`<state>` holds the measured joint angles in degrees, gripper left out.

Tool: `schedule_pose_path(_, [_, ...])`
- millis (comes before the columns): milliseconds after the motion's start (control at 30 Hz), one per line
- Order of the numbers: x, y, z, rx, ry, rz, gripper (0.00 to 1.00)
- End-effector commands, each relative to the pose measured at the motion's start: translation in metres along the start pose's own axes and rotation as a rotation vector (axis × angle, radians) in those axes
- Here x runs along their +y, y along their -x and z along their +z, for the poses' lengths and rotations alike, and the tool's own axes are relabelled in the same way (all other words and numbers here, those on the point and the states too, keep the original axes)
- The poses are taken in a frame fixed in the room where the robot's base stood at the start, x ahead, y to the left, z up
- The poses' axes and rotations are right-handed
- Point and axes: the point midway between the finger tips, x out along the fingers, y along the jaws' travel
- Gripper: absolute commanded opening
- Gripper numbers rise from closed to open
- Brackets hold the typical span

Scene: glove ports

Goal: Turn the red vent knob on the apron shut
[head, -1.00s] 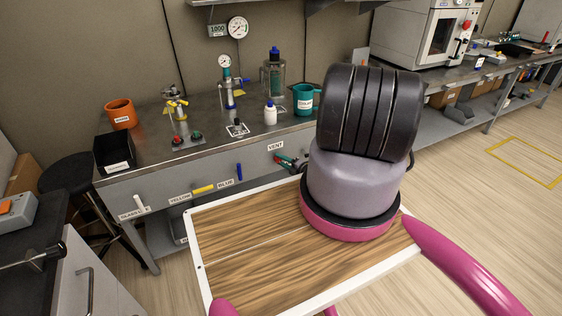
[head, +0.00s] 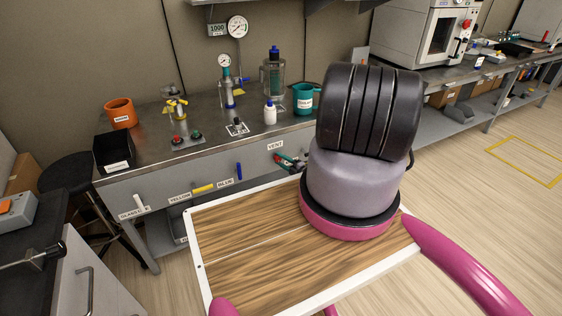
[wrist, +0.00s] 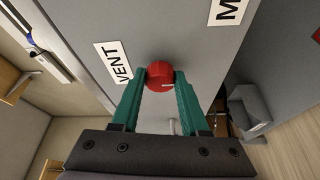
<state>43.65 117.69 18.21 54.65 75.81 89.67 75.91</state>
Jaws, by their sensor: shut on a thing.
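The red vent knob (wrist: 159,75) sits on the grey apron (wrist: 190,30) beside the VENT label (wrist: 113,63) in the wrist view. In the head view my gripper (head: 289,161) is at the apron under the VENT label (head: 274,145), partly behind my arm. The knob is too small and covered there to make out clearly.
Yellow (head: 203,188) and blue (head: 239,171) handles and a white one (head: 139,202) are on the apron to the left. The bench top (head: 200,150) above holds a gauge stand, bottles and cups. A black stool (head: 68,175) stands at the left.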

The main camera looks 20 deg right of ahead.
Motion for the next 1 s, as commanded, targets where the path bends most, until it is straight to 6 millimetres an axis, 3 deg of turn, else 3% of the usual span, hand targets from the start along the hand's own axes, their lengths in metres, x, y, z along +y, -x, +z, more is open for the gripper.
schedule_pose_path(100, [-0.001, 0.001, 0.0, -0.002, -0.001, -0.002, 0.0])
schedule_pose_path(133, [-0.001, 0.001, 0.0, -0.002, -0.001, -0.002, 0.56])
schedule_pose_path(200, [-0.001, 0.001, 0.0, -0.002, -0.001, -0.002, 0.74])
schedule_pose_path(567, [0.0, 0.004, 0.0, -0.001, 0.0, -0.001, 0.74])
schedule_pose_path(667, [0.0, 0.016, 0.001, -0.004, -0.001, 0.0, 0.74])
schedule_pose_path(1000, [0.0, 0.082, 0.001, -0.004, -0.002, -0.001, 0.74])
